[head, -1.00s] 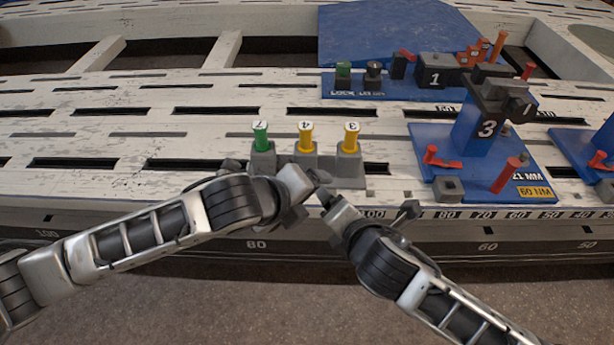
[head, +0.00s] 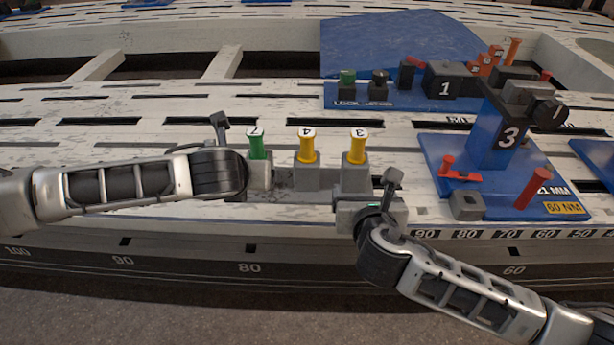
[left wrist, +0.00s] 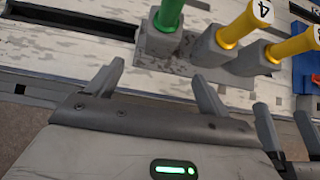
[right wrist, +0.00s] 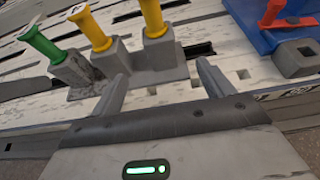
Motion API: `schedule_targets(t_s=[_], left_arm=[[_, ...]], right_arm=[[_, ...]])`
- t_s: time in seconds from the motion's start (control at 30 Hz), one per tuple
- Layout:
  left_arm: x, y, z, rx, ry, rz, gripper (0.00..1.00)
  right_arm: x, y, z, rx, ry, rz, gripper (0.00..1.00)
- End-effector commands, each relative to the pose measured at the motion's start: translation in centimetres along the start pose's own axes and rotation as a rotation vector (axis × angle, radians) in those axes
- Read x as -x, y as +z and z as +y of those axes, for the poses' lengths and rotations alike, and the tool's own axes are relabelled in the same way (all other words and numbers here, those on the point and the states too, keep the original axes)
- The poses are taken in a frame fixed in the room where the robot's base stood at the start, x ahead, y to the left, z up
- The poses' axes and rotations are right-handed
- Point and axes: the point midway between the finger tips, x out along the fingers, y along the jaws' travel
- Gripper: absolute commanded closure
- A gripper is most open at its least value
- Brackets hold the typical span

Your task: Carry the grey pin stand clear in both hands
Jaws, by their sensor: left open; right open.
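The grey pin stand (head: 306,178) sits on the slotted white bench. Its row of blocks holds a green pin (head: 257,144) marked 7 and two yellow pins marked 4 (head: 307,150) and 3 (head: 356,147), all upright. My left gripper (left wrist: 158,85) is open at the stand's green-pin end; the end block shows just beyond its fingers. My right gripper (right wrist: 160,80) is open at the other end, with that end block (right wrist: 157,63) just beyond and between its fingertips. Neither gripper holds anything. In the head view my left gripper's near finger is hidden.
A blue fixture marked 3 (head: 490,140), with red parts and a grey block (head: 467,205), stands right of the stand. Another blue base (head: 352,101) carries small parts behind. The bench's front edge runs close in front. Bench left of the stand is clear.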

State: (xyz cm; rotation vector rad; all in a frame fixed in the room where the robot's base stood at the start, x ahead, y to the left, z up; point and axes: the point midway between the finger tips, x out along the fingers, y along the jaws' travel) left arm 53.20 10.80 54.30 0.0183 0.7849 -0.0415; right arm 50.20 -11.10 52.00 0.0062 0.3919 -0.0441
Motion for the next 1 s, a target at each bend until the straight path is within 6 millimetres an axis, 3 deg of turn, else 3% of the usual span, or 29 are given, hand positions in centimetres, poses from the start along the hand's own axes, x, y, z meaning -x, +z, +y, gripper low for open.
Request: schedule_targets(t_s=[0.4,0.6,0.8,1.0], left_arm=[[-8.3,-0.1,0.0,0.001,0.002,0.002,0.20],[-11.6,-0.1,0.0,0.000,0.001,0.001,0.20],[-13.4,-0.1,0.0,0.000,0.000,0.001,0.20],[-14.0,-0.1,0.0,0.000,-0.001,0.001,0.20]], right_arm=[[-8.4,0.1,0.0,-0.003,-0.002,-0.001,0.20],[-11.6,0.1,0.0,-0.003,-0.001,0.001,0.20],[-13.4,0.0,0.0,-0.003,0.000,0.001,0.20],[-14.0,0.1,0.0,-0.003,0.001,0.000,0.20]])
